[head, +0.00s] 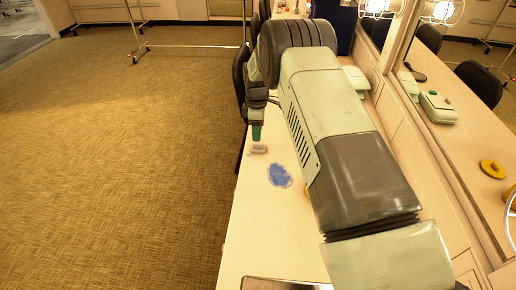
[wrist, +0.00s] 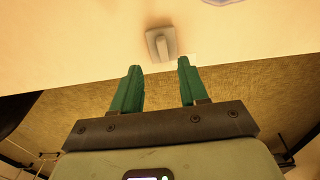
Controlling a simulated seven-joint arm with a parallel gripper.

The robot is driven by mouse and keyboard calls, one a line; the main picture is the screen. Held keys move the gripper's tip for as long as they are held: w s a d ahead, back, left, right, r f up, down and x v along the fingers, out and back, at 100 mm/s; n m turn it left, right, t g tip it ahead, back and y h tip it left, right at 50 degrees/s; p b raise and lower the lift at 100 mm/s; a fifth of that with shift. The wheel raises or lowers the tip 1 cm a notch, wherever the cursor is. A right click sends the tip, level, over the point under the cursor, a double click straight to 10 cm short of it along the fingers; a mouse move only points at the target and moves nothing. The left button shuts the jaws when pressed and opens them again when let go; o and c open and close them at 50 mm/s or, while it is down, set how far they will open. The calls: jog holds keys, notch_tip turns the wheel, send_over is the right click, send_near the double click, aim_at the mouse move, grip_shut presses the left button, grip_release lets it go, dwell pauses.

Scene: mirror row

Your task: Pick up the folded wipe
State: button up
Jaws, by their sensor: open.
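The folded wipe (wrist: 160,44) is a small pale grey folded piece lying on the cream counter, near its edge. In the wrist view it lies just beyond my fingertips, roughly centred between them. My gripper (wrist: 159,68) has two green fingers, spread apart with nothing between them. In the head view my gripper (head: 257,132) points down above the counter's left edge, and the wipe (head: 258,150) shows pale just below the fingers, partly hidden by them. I cannot tell the exact height gap.
A blue patterned flat piece (head: 279,175) lies on the counter (head: 245,225) nearby. My arm covers much of the counter. A mirror (head: 450,140) runs along the right, reflecting a yellow round thing and a pale green box. A pale green box (head: 357,78) stands farther back. Carpet lies left.

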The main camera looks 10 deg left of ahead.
aim_at(258, 144)
jog(key=f, duration=0.5)
jog(key=shift+s+d+f, duration=0.1)
jog(key=shift+s+d, duration=0.1)
jog(key=shift+s, duration=0.05)
grip_shut()
